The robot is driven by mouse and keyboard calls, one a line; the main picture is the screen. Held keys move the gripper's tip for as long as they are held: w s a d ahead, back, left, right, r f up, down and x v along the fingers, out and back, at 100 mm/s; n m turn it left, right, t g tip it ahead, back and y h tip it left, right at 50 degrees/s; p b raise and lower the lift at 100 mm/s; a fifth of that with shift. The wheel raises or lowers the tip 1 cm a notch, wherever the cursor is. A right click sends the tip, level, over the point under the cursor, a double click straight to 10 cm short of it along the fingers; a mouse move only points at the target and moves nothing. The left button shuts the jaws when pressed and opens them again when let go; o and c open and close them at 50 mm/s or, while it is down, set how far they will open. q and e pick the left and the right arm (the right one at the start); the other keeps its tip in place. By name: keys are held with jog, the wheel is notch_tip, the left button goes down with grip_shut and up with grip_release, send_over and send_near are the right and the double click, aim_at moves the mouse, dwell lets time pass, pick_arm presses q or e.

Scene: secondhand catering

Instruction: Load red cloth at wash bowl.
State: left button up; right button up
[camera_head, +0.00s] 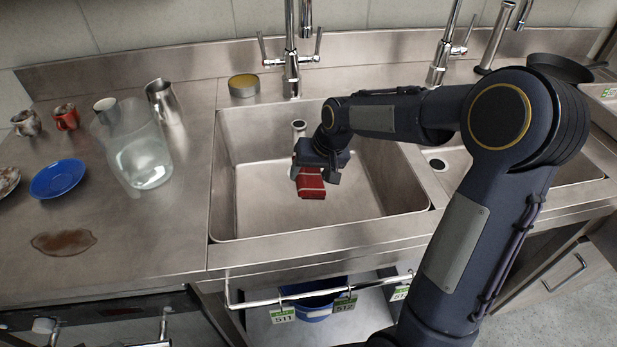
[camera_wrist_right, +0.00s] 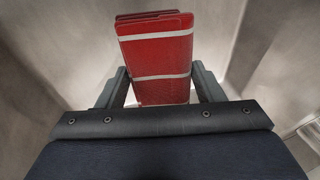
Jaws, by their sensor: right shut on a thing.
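The red cloth (camera_head: 311,186) is a folded block with white stripes. My right gripper (camera_head: 322,172) is shut on it and holds it inside the left sink basin (camera_head: 265,218). In the right wrist view, the red cloth (camera_wrist_right: 156,55) stands between the two fingers of my right gripper (camera_wrist_right: 160,88) and extends beyond them. The gap between the cloth and the basin floor is hard to judge. Which vessel is the wash bowl is not clear; a blue vessel (camera_head: 314,309) shows partly under the counter. My left gripper is not in view.
A tap (camera_head: 291,60) stands behind the left basin, with a yellow-topped tin (camera_head: 243,86) beside it. A clear jug (camera_head: 143,158), metal pitcher (camera_head: 163,102), blue plate (camera_head: 57,179) and brown spill (camera_head: 63,242) are on the left counter. A rail (camera_head: 262,302) carries green-and-white tags.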

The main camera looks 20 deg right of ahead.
notch_tip(320, 180, up, 15)
jog(key=p, duration=1.1)
jog(key=shift+r, duration=0.1)
dwell(2.1)
notch_tip(320, 180, up, 4)
jog(key=p, duration=0.4)
send_over(311, 174)
dwell(0.5)
